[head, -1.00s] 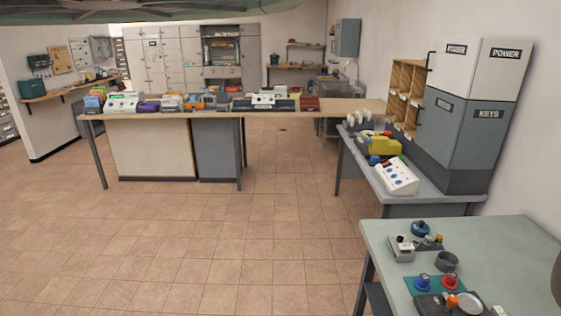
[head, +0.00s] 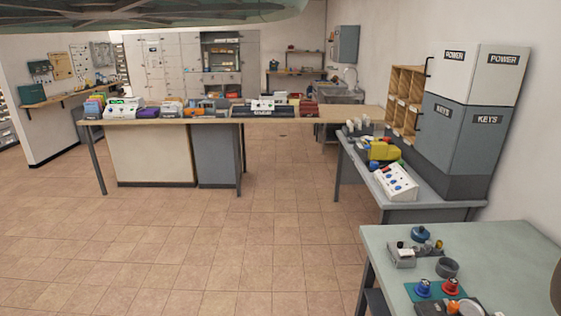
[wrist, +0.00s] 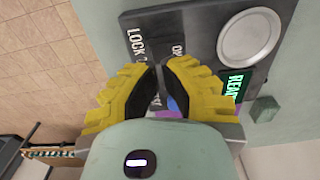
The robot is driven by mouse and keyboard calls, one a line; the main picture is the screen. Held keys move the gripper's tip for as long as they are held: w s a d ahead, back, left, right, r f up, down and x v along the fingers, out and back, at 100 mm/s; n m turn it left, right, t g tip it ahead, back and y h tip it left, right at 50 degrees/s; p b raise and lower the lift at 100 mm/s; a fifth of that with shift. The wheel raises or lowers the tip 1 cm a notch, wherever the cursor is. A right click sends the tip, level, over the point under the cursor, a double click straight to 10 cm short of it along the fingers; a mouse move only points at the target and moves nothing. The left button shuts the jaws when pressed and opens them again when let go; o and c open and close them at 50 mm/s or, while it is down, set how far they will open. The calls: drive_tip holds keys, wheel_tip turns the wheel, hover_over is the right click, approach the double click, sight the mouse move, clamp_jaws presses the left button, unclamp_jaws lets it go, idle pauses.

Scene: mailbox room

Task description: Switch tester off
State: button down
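The tester is a dark grey panel (wrist: 195,40) in the wrist view, with white lettering that begins "LOCK", a large pale disc (wrist: 249,37) and a lit green display (wrist: 232,85) reading "REA…". More lettering beside my fingertips is partly covered. My gripper (wrist: 160,70) has yellow fingers with black pads; its tips are together over the panel, with only a thin gap. A small purple-blue patch (wrist: 173,105) shows by the right finger. The switch itself is hidden or cannot be made out. In the head view only the tester's top edge shows at the bottom; my gripper is not in that view.
The tester is on a pale green bench (head: 400,240). Near it stand a grey device (head: 403,256), a dark round cup (head: 447,267), and blue (head: 423,288) and red (head: 450,286) knobs on a teal mat. A small green block (wrist: 264,109) lies beside the panel. Tiled floor is clear at left.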

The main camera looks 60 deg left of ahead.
drive_tip(key=shift+f+b, duration=1.65)
drive_tip(key=shift+f, duration=0.2)
idle(0.7)
drive_tip(key=shift+r+p, duration=1.55)
drive_tip(key=shift+r, duration=2)
drive_tip(key=shift+w, duration=0.1)
